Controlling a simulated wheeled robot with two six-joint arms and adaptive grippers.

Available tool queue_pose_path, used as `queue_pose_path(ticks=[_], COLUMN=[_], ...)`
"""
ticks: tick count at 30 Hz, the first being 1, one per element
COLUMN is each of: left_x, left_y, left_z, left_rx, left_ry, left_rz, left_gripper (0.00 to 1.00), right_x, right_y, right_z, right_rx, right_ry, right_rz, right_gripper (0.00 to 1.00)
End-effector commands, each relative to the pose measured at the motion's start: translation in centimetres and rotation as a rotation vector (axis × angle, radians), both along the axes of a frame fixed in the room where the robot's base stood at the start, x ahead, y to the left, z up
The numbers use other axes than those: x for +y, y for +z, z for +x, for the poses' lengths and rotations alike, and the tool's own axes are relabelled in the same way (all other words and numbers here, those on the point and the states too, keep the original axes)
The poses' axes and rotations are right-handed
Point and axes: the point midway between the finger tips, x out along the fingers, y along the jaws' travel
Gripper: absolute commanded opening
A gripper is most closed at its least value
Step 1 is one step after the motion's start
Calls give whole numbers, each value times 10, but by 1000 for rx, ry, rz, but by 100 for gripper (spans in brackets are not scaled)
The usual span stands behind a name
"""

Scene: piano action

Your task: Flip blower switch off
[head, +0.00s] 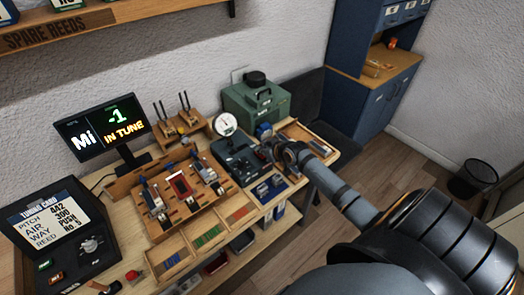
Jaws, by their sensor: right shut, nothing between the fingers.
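My right arm reaches in from the lower right. Its gripper (268,150) is shut and empty, at the right side of a dark blue bench unit (240,160) with a round white dial gauge (225,123) at its back. A green box (255,104) with a black cap and handle stands just behind; I cannot tell for sure whether it is the blower. No blower switch can be made out clearly; the gripper hides part of the unit's right side. I cannot tell whether the fingers touch anything. My left gripper is not in view.
A wooden jig (153,203) and compartment trays (207,237) fill the bench middle. A tuner screen (100,126) reads "Mi -1 IN TUNE". A dark box (85,262) with a knob stands front left. A wooden tray (309,142) lies right of the gripper. Floor is open toward a bin (472,180).

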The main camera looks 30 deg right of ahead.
Motion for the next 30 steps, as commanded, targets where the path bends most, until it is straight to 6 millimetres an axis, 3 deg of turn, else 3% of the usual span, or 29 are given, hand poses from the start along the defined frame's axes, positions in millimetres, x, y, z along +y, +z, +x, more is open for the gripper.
queue_pose_path(ticks=[24,30], left_x=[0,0], left_y=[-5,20], left_z=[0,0], left_rx=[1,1], left_ry=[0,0], left_rz=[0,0], left_gripper=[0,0], right_x=[1,1], right_y=[4,31], right_z=[15,18], right_rx=[4,3], right_ry=[0,-3], right_rz=[0,0], right_gripper=[0,0])
